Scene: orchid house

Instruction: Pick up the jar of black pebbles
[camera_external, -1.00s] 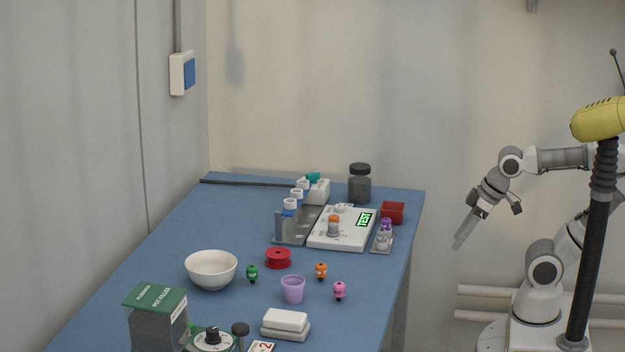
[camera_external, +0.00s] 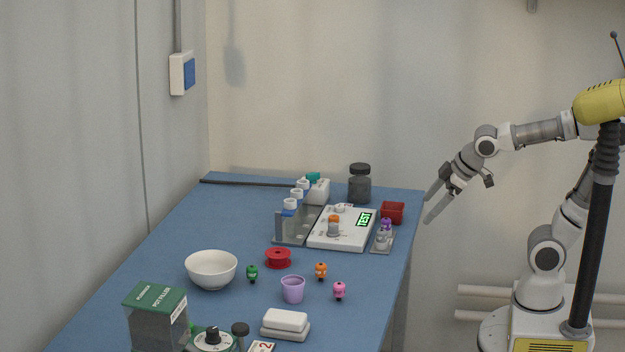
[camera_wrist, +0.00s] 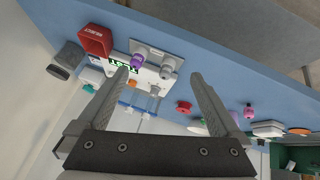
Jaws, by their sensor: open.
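The dark grey jar with a black lid (camera_external: 359,185) stands upright at the back right of the blue table. Its contents look dark, but single pebbles cannot be made out. In the wrist view a dark jar (camera_wrist: 69,54) shows at the upper left, its lid pointing down-left, beside a red bin. My gripper (camera_external: 430,208) is open and empty, just off the table's right edge, to the right of the jar and apart from it. In the wrist view the two fingers (camera_wrist: 160,75) are spread, with nothing held between them.
A red bin (camera_external: 392,212) stands close to the jar, at the right edge. A white device with a green display (camera_external: 343,240), a grey rack with bottles (camera_external: 290,239) and a white block (camera_external: 319,192) are near. A white bowl (camera_external: 211,270) and a purple cup (camera_external: 293,290) stand nearer.

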